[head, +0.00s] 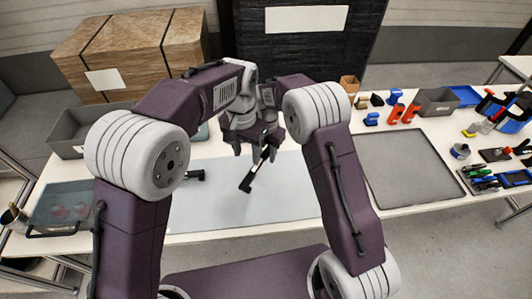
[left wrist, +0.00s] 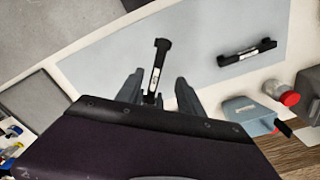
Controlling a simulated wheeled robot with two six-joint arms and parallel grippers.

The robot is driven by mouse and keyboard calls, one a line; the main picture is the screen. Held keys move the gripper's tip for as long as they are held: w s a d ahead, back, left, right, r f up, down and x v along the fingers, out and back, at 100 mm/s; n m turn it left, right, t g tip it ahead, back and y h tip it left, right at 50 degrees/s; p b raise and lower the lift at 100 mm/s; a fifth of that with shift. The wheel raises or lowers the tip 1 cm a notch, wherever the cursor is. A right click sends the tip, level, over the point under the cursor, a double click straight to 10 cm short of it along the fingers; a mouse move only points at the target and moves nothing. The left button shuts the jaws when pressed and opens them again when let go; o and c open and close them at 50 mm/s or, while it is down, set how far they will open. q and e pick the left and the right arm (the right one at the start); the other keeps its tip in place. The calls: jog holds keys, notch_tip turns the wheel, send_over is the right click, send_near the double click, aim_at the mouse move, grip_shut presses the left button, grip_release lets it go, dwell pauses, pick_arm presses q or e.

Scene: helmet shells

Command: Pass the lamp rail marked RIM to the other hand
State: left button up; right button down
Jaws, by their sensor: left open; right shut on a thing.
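A black lamp rail (head: 253,175) hangs tilted above the pale mat, below where my two arms meet. It also shows in the left wrist view (left wrist: 157,68), with a white label whose marking is too small to read. My left gripper (head: 255,154) is open, its fingers apart on either side of the rail; these fingers also show in the left wrist view (left wrist: 157,90). My right gripper (head: 267,134) is shut on the rail's upper part, and is largely hidden among the wrists. A second black rail (left wrist: 247,53) lies on the mat; my left arm partly covers it in the head view (head: 195,175).
The pale mat (head: 210,212) has free room in front. A grey tray (head: 405,165) lies empty to the right, with tools beyond it.

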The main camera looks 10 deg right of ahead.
pick_arm(q)
send_over(248, 177)
jog(key=shift+n, duration=0.3)
notch_tip(248, 177, down, 4)
jog(key=shift+s+f, duration=0.1)
jog(key=s+a+f+n, duration=0.2)
jog(key=s+a, duration=0.4)
jog(key=a, duration=0.5)
jog(key=s+a+f+n, duration=0.2)
jog(key=s+a+n, duration=0.3)
jog(key=a, duration=0.6)
jog(key=shift+s+f+n+t, duration=0.3)
jog(key=shift+s+t, duration=0.1)
jog(key=shift+s, duration=0.4)
